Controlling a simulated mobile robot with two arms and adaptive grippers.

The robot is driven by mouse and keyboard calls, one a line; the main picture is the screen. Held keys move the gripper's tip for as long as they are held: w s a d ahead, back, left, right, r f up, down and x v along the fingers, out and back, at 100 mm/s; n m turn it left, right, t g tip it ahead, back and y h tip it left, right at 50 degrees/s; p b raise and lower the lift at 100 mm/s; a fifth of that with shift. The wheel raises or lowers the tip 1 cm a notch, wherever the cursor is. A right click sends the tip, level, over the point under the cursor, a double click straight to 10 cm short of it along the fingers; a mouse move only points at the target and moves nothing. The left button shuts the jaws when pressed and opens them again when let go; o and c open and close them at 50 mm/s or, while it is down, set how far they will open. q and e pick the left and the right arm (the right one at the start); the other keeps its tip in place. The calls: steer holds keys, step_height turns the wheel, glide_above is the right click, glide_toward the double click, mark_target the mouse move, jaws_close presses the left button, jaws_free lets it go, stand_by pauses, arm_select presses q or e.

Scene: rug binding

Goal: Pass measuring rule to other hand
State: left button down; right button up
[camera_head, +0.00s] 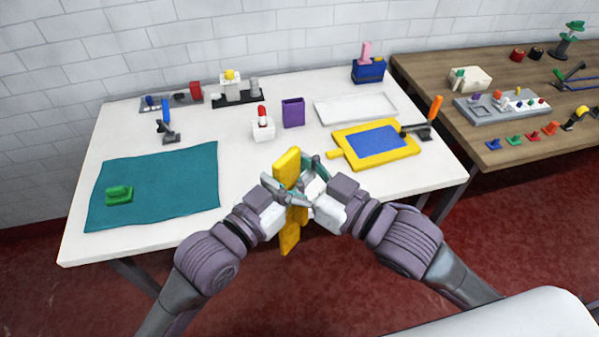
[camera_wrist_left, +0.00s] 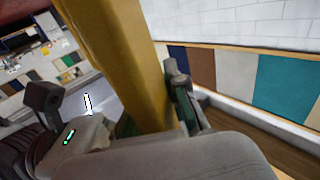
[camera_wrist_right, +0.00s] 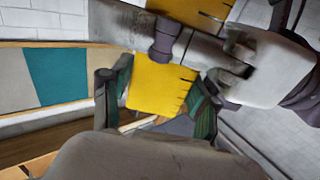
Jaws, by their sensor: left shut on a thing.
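The yellow measuring rule (camera_head: 289,238) stands nearly upright, slightly tilted, in front of the table's near edge. My left gripper (camera_head: 287,193) is shut on its middle; the rule also runs through the left wrist view (camera_wrist_left: 125,60). My right gripper (camera_head: 306,178) is at the rule from the other side, just beside the left fingers. In the right wrist view the rule (camera_wrist_right: 158,88), with black tick marks, lies between the spread green-padded right fingers. These fingers look open around it; whether they touch its edges is unclear. The left fingers cross in front of it there.
Behind the hands is a white table (camera_head: 245,178) with a teal mat (camera_head: 170,180), a green block (camera_head: 119,195), a purple holder (camera_head: 293,112) and a yellow-blue tray (camera_head: 376,140). A wooden table (camera_head: 430,75) with small tools stands at right. Space around the rule is clear.

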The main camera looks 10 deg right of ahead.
steer(key=o, duration=0.4)
steer(key=shift+s+a, duration=0.1)
